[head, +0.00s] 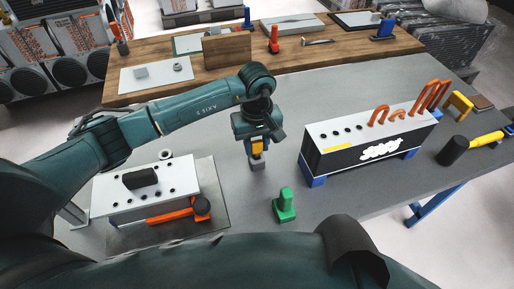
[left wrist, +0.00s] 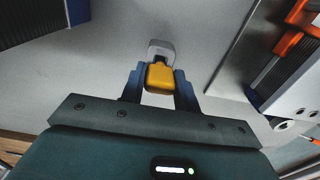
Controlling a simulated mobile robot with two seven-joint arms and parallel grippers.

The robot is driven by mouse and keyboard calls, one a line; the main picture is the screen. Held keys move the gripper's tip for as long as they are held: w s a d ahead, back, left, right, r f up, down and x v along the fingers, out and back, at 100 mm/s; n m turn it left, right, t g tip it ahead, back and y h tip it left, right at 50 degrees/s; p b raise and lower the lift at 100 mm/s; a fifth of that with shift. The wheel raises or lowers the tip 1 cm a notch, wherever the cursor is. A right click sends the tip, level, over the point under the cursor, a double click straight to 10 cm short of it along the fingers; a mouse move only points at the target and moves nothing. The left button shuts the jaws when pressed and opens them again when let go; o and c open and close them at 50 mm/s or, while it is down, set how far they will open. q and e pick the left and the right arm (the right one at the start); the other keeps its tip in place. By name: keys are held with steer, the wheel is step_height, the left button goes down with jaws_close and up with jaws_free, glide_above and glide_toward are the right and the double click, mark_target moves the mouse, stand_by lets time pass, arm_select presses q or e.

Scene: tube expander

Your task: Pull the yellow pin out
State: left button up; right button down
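The yellow pin (head: 257,147) stands near the middle of the grey table, with a small grey block (head: 258,163) at its lower end. In the left wrist view the yellow pin (left wrist: 160,77) sits between the two blue fingers, which appear to touch its sides. The grey block (left wrist: 160,48) shows just beyond it. My left gripper (head: 257,150) points down from above and looks shut on the pin. How the pin sits in the block is hidden. My right gripper is not in view.
A black-and-white box with orange hooks (head: 370,140) stands to the right. A green part (head: 285,205) stands in front. A white-topped box (head: 150,186) and an orange hammer (head: 180,211) are at left. A wooden table (head: 290,62) is behind. Grey table around the pin is clear.

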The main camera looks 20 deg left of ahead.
arm_select(q)
jaws_close()
steer(key=shift+r, duration=0.35)
stand_by(0.3)
steer(key=shift+r, duration=0.3)
steer(key=shift+r+p, duration=2.35)
steer(key=shift+r, duration=2.4)
